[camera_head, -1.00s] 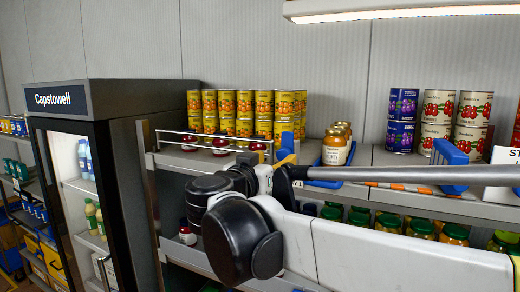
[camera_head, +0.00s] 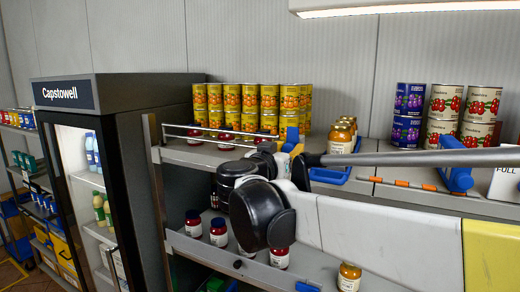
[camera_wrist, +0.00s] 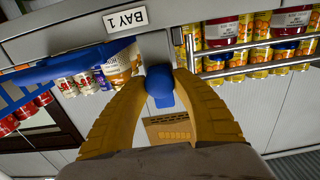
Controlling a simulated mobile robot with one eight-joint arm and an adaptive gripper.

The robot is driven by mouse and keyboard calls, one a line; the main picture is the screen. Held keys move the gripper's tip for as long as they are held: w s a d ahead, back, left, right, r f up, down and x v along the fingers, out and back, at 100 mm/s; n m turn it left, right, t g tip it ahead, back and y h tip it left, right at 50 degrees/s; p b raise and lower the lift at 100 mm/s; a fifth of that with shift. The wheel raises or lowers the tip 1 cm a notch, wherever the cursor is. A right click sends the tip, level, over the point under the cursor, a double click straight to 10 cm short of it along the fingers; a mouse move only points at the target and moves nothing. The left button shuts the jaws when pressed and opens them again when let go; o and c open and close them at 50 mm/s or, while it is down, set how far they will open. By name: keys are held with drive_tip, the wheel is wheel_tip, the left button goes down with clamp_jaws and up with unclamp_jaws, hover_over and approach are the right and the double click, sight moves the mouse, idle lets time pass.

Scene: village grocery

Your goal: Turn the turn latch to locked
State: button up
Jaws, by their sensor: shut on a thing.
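The turn latch is a small blue knob (camera_wrist: 160,84) in the middle of the wrist view, near the shelf edge with the BAY 1 label. My gripper (camera_wrist: 163,80) has its two yellow fingers on either side of the knob and is shut on it. In the head view, my gripper (camera_head: 284,148) is at the front edge of the upper shelf, with blue from the latch (camera_head: 292,136) showing by its tip. My wrist and arm hide much of the latch there. I cannot read its turn position or any locked mark.
Yellow cans (camera_head: 250,103) stand behind a metal rail (camera_head: 200,131) left of the latch. A blue tray (camera_head: 330,177) with jars is close on the right. Jars (camera_head: 219,232) stand on the lower shelf. A black drinks fridge (camera_head: 150,150) stands at the left.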

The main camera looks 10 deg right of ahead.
drive_tip(key=shift+n, duration=0.3)
drive_tip(key=n+b, duration=0.1)
drive_tip(key=n, duration=0.2)
drive_tip(key=shift+a+n, duration=0.1)
drive_tip(key=shift+n, duration=0.2)
drive_tip(key=n+b, duration=0.1)
drive_tip(key=n, duration=0.3)
drive_tip(key=shift+w, duration=0.1)
drive_tip(key=n, duration=0.5)
drive_tip(key=shift+f+b, duration=0.1)
drive_tip(key=shift+b, duration=0.25)
drive_tip(key=n, duration=0.4)
drive_tip(key=shift+a+n+b, duration=0.1)
drive_tip(key=shift+n+b, duration=0.2)
drive_tip(key=o, duration=1.2)
drive_tip(key=shift+w+f, duration=0.1)
drive_tip(key=shift+c, duration=0.2)
